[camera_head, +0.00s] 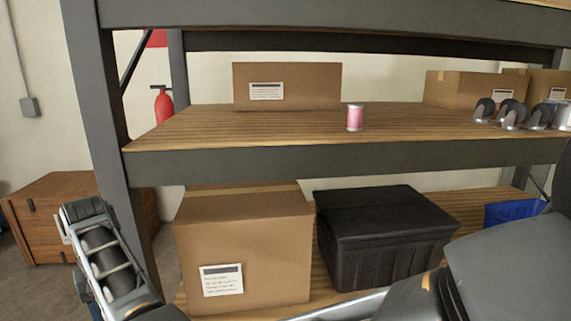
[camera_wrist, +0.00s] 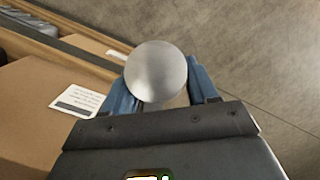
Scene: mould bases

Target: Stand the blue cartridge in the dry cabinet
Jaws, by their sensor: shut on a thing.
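My gripper (camera_wrist: 161,92) is in the wrist view, its two blue fingers shut on either side of a round-topped thing. That thing, taken as the blue cartridge (camera_wrist: 155,70), shows a smooth silver top. Its sides are hidden below the top and between the fingers, so its colour does not show. It is held beside a cardboard box with a white label. I cannot make out the fingers or the cartridge in the head view. No dry cabinet can be clearly picked out in either view.
A rack's upper shelf (camera_head: 200,128) carries a pink can (camera_head: 355,118), a cardboard box (camera_head: 300,88) and casters (camera_head: 510,112). Below are a labelled box (camera_head: 245,240), a black crate (camera_head: 385,235) and a blue bin (camera_head: 510,212). A wooden chest (camera_head: 45,215) stands left.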

